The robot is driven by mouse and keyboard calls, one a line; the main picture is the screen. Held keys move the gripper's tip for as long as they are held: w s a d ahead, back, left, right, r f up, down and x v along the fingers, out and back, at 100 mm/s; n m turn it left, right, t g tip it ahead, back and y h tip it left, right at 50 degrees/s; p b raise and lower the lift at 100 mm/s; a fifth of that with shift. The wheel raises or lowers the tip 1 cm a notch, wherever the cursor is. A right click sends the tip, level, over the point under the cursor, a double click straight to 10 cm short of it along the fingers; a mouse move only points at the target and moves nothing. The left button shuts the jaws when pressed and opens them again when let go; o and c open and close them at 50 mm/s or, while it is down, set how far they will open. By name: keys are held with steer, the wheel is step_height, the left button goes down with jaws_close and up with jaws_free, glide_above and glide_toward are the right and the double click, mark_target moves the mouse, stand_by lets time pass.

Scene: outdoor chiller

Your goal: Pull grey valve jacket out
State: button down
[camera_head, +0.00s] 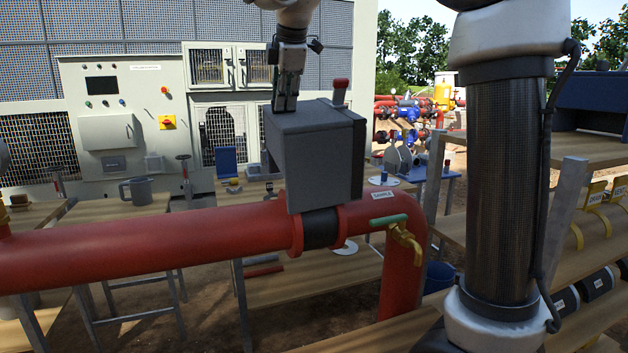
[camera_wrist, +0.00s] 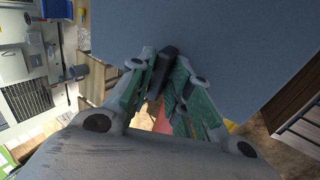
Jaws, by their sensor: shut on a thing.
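The grey valve jacket (camera_head: 318,155) is a box-like block around the black section of the red pipe (camera_head: 200,240), slightly tilted in the head view. A lever with a red tip (camera_head: 340,91) sticks up behind its top. My gripper (camera_head: 284,104) comes from above and is shut on the jacket at its upper left edge. In the wrist view the jacket (camera_wrist: 215,40) fills the upper middle as a flat grey face. The fingertips (camera_wrist: 166,68) close together at a dark tab-like part against that face. The valve inside the jacket is hidden.
A green-handled brass tap (camera_head: 398,230) sits on the pipe bend right of the jacket. Wooden benches stand below and behind the pipe. A grey control cabinet (camera_head: 125,120) stands at back left. A shelf of yellow-tagged parts (camera_head: 598,195) is at right.

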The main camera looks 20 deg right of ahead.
steer(key=shift+r, duration=1.9)
steer(key=c, duration=2.1)
jaws_free()
jaws_close()
